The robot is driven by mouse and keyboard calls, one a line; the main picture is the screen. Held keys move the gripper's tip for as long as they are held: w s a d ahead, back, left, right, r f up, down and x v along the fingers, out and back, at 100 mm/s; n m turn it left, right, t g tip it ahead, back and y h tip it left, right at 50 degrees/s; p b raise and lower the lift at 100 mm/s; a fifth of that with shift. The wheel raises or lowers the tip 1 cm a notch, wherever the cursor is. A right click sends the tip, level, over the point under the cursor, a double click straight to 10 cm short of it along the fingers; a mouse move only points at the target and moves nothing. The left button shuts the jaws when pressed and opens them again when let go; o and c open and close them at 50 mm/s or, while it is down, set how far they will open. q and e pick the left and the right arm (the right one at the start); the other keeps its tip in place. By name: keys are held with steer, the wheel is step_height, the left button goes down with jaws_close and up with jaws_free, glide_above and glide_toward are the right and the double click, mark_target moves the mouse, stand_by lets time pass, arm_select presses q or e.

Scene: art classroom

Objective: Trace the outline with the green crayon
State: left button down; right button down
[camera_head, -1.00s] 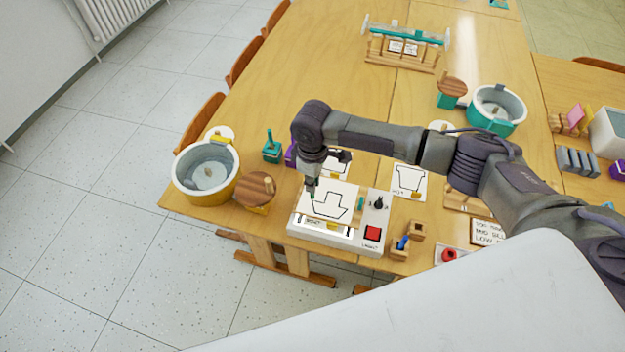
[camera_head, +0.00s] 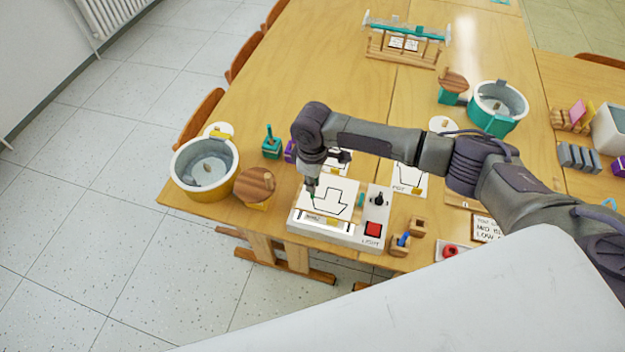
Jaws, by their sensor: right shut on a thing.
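A white light box (camera_head: 340,238) lies at the near edge of the table, with a red button marked LIGHT and a black knob on its right side. A sheet of paper (camera_head: 338,190) with a black boat-like outline (camera_head: 327,202) lies on it. My right gripper (camera_head: 311,188) points down over the sheet's left part. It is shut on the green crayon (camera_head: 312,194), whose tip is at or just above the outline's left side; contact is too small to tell. My left gripper is not in view.
A yellow-and-white tub (camera_head: 187,192) and a round wooden board (camera_head: 255,184) stand to the left. Small wooden blocks (camera_head: 417,227) and a red item (camera_head: 450,251) lie to the right. A teal tub (camera_head: 490,122) and a wooden rack (camera_head: 402,48) stand farther back. The table's middle back is clear.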

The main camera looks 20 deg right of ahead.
stand_by(0.3)
steer(key=shift+p, duration=0.45)
steer(key=shift+s+p, duration=0.25)
steer(key=shift+p, duration=0.25)
steer(key=shift+s, duration=0.1)
stand_by(0.3)
steer(key=shift+s+a+f+p, duration=0.1)
steer(key=shift+s+p, duration=0.2)
steer(key=shift+p, duration=0.35)
